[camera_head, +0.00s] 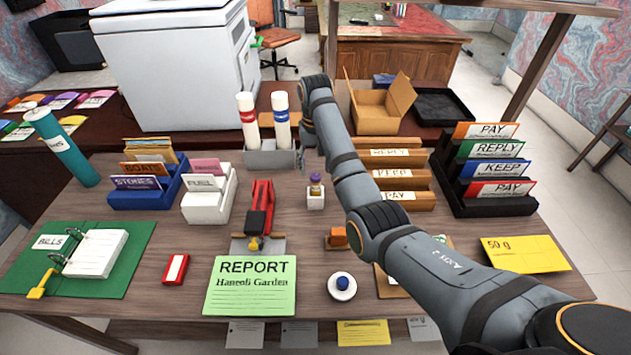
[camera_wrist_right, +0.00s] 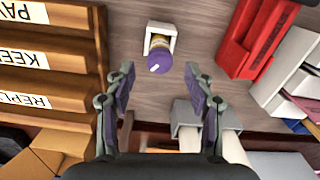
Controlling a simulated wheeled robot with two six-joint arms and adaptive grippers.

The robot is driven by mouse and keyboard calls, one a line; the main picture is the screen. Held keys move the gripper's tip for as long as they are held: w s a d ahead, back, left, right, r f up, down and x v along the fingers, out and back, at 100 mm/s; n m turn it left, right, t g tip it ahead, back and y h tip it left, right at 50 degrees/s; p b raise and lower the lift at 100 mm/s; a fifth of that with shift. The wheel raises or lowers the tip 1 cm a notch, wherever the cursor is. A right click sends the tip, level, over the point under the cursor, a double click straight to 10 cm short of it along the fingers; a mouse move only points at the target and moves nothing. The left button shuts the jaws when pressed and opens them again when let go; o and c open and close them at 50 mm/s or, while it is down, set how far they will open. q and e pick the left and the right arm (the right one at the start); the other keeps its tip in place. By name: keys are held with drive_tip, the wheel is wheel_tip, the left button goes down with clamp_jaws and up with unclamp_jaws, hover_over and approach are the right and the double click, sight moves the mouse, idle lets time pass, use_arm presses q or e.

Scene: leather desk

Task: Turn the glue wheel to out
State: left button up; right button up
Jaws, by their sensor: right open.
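The glue stick stands in a small white holder (camera_head: 316,200) in the middle of the desk. Its purple wheel (camera_head: 315,180) is on top. In the right wrist view the purple wheel (camera_wrist_right: 158,61) carries a white mark pointing to the lower left; the white holder (camera_wrist_right: 160,35) is partly behind it. My right gripper (camera_wrist_right: 160,78) is open and empty, with the wheel just beyond and between its fingertips, apart from them. In the head view the right gripper (camera_head: 307,135) is small, behind the glue stick. My left gripper is not in view.
A grey holder with two white tubes (camera_head: 270,155) stands behind left of the glue stick. The green report (camera_head: 250,287) lies in front.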

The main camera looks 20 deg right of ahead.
sight(316, 178)
wheel_tip(316, 178, down, 3)
drive_tip(key=shift+r+p, duration=0.1)
drive_tip(key=shift+p, duration=0.35)
clamp_jaws()
drive_tip(key=shift+r+p, duration=0.2)
drive_tip(key=shift+p, duration=0.4)
drive_tip(key=n+p, duration=0.4)
drive_tip(key=p, duration=0.3)
drive_tip(key=shift+r, duration=0.1)
use_arm(q)
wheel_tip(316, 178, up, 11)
drive_tip(key=p, duration=0.2)
use_arm(e)
drive_tip(key=shift+f+n, duration=0.25)
drive_tip(key=shift+n, duration=1.05)
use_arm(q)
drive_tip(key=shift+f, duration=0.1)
use_arm(e)
unclamp_jaws()
